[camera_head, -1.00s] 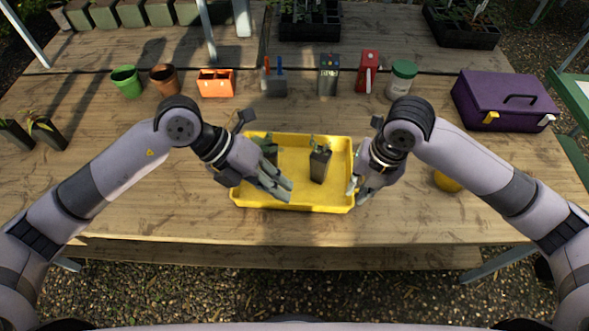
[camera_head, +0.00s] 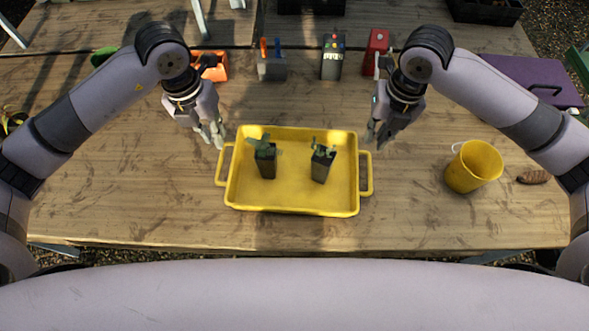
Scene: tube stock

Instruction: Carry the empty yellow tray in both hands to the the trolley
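The yellow tray (camera_head: 290,205) lies flat on the wooden table, with a loop handle at its left and right ends. It is not empty: two dark pots with green seedlings, a left one (camera_head: 267,165) and a right one (camera_head: 322,167), stand in it. My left gripper (camera_head: 213,138) is open and empty above the table, just off the tray's back left corner. My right gripper (camera_head: 376,138) is open and empty, just off its back right corner. Neither touches the tray. I cannot make out a trolley in this view.
A yellow cup (camera_head: 474,168) stands right of the tray, with a brown object (camera_head: 534,177) beside it. An orange holder (camera_head: 213,68), a grey box (camera_head: 271,66), a dark device (camera_head: 332,60), a red item (camera_head: 375,48) and a purple case (camera_head: 528,78) stand behind. The table's front strip is clear.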

